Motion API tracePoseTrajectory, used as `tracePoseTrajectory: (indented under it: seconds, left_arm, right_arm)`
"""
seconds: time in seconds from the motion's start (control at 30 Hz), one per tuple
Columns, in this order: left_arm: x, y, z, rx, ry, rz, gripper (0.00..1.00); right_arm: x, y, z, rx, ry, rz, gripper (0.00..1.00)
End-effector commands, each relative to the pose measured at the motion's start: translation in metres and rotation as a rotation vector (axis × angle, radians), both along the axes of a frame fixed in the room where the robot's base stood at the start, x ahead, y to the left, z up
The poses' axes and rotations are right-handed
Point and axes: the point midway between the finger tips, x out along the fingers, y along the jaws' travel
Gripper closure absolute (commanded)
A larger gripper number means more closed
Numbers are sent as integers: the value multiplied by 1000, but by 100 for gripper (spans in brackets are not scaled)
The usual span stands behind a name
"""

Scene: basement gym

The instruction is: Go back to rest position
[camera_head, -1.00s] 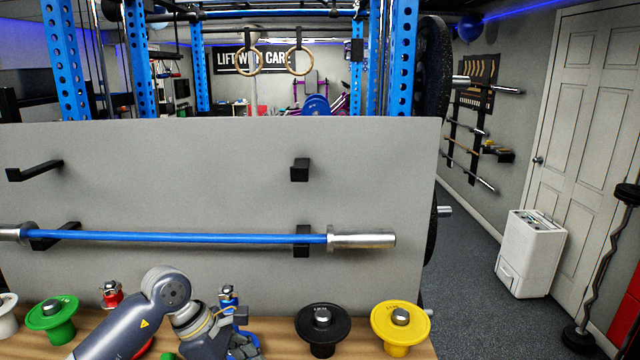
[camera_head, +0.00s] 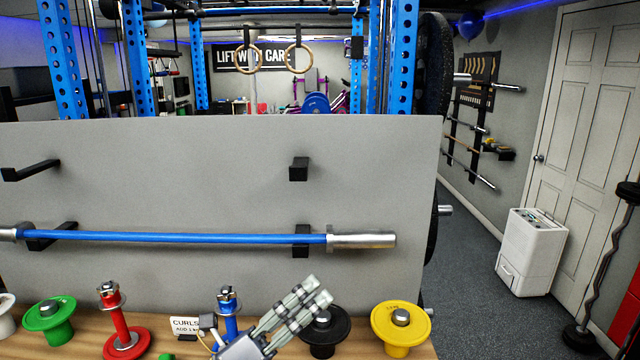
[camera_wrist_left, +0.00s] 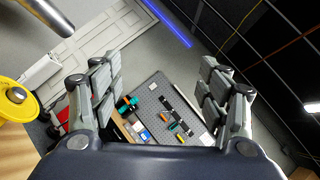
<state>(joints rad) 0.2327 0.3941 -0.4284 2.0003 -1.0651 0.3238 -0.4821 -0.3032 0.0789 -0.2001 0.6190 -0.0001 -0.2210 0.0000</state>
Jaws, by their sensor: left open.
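My left gripper (camera_head: 306,298) is above the wooden shelf at the bottom of the head view, its fingers pointing up and right, partly in front of the black weight (camera_head: 322,333). In the left wrist view its two fingers (camera_wrist_left: 165,95) are spread wide with nothing between them. The blue barbell (camera_head: 200,237) rests level on the lower black hooks of the grey panel (camera_head: 200,190), above the gripper and apart from it. My right gripper is not in view.
On the wooden shelf (camera_head: 70,347) stand a green weight (camera_head: 48,318), a red post (camera_head: 118,325), a blue post (camera_head: 227,318) partly hidden by my gripper, and a yellow weight (camera_head: 401,325). A white appliance (camera_head: 530,252) stands on open floor at right, near a door.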

Motion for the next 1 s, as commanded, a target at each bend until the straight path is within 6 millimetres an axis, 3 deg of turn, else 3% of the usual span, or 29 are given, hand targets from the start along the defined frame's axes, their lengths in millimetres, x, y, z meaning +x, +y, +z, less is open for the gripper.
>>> tracePoseTrajectory:
  seconds: [0.17, 0.3, 0.43, 0.6, 0.7, 0.8, 1.0]
  left_arm:
    - [24, 74, -18, -422, 362, 220, 31]
    - [27, 134, -72, -723, 672, 404, 31]
    - [5, 177, -143, -970, 974, 586, 31]
    - [-63, 205, -241, -1230, 1370, 840, 31]
    - [-109, 207, -281, -1325, 1559, 969, 31]
    - [-151, 204, -307, -1385, 1711, 1079, 31]
    - [-226, 194, -337, -1450, 1953, 1268, 31]
  right_arm:
    - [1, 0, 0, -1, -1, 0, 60]
    - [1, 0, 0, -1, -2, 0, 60]
    - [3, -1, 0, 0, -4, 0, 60]
    - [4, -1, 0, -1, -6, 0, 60]
    - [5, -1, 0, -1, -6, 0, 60]
    - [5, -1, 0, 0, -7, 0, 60]
    - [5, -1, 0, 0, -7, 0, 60]
